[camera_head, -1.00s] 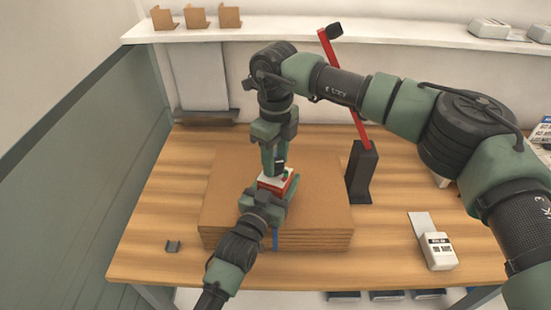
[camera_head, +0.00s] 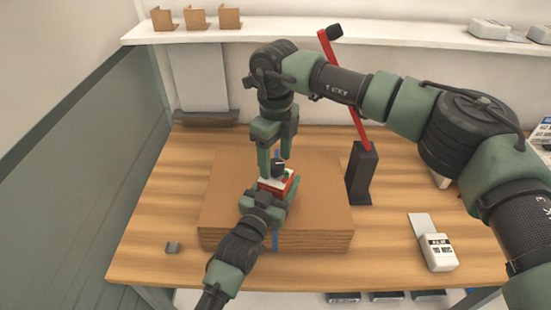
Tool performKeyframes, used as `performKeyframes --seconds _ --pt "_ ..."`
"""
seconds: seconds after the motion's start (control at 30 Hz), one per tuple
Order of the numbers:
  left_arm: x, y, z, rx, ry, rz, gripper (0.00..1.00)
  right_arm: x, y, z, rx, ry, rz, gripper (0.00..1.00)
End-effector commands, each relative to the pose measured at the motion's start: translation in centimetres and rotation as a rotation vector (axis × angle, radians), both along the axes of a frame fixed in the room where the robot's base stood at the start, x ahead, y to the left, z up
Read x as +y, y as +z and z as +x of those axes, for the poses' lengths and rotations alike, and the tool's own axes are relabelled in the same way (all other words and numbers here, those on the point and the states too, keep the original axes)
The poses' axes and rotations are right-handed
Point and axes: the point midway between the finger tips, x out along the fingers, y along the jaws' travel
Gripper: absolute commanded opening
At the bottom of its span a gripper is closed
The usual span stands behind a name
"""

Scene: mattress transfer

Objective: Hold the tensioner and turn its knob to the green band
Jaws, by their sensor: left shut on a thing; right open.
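The tensioner (camera_head: 284,184) is a small red and white block with a black knob (camera_head: 278,167) on top. It sits on a stack of brown cardboard sheets (camera_head: 325,200), above a blue strap (camera_head: 275,240). My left gripper (camera_head: 269,195) comes in from the lower left and is shut on the tensioner, covering its near side. My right gripper (camera_head: 276,165) points down from above, its fingers open on either side of the knob. Whether the fingers touch the knob cannot be told. The knob's mark against the green band is too small to read.
A black post with a red arm (camera_head: 361,172) stands right of the stack. A white shelf (camera_head: 350,36) runs along the back.

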Motion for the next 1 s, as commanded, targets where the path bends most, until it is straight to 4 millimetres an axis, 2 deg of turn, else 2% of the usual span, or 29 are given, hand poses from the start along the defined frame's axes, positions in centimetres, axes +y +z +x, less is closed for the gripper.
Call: performKeyframes --seconds 0.4,0.5,0.7,1.0 --pt "0.0 0.4 0.1 -0.008 0.001 -0.003 0.00 0.0 8.2 0.2 -0.005 -0.001 0.002 0.61" --pt "0.0 0.4 0.1 -0.008 0.001 -0.003 0.00 0.0 9.8 0.2 -0.004 -0.002 0.002 0.61" --pt "0.1 0.4 0.1 -0.007 0.001 -0.003 0.00 0.0 11.3 0.2 -0.003 -0.001 0.002 0.61" --pt "0.0 0.4 0.1 -0.008 0.001 -0.003 0.00 0.0 11.5 0.2 -0.003 -0.001 0.002 0.61"
